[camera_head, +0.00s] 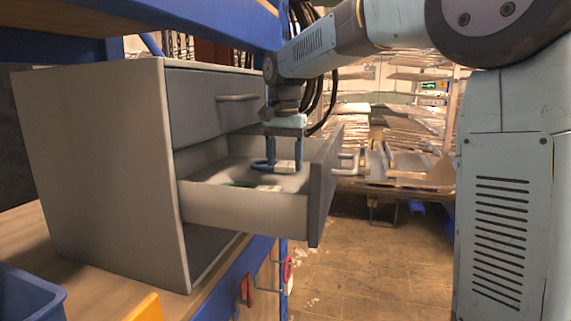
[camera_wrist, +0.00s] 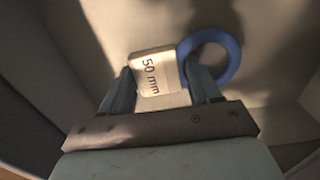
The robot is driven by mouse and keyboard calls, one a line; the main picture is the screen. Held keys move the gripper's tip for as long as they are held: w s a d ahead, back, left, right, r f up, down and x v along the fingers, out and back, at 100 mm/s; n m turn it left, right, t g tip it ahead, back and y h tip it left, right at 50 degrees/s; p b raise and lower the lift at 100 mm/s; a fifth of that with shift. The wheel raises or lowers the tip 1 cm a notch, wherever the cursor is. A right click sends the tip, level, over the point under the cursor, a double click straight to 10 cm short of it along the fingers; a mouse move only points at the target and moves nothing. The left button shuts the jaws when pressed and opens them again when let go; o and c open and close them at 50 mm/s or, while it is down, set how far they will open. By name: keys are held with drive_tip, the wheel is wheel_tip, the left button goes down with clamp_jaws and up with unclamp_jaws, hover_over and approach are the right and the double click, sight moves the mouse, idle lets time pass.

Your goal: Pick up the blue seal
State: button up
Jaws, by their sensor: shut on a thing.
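The blue seal is a ring with a white "50 mm" tag. In the head view the ring (camera_head: 260,165) shows at the left of my gripper (camera_head: 284,163), within the open drawer (camera_head: 245,211). In the wrist view the blue ring (camera_wrist: 234,56) sticks out past the right finger, and its tag (camera_wrist: 150,72) lies between the two fingers of my gripper (camera_wrist: 160,75). My gripper points down and is shut on the seal at the tag. I cannot tell whether the seal still touches the drawer floor.
A green item (camera_head: 236,184) with a white label (camera_head: 268,188) lies in the drawer near its front wall. The grey cabinet (camera_head: 95,165) stands on a wooden bench (camera_head: 110,280). A closed drawer (camera_head: 205,103) is above the open one. A blue bin (camera_head: 28,298) sits at lower left.

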wheel_tip(320, 180, up, 2)
drive_tip(key=shift+r, duration=0.2)
drive_tip(key=s+d+r, duration=0.2)
drive_tip(key=s+r, duration=0.8)
drive_tip(key=s, duration=0.4)
drive_tip(key=shift+w+d+r, duration=0.1)
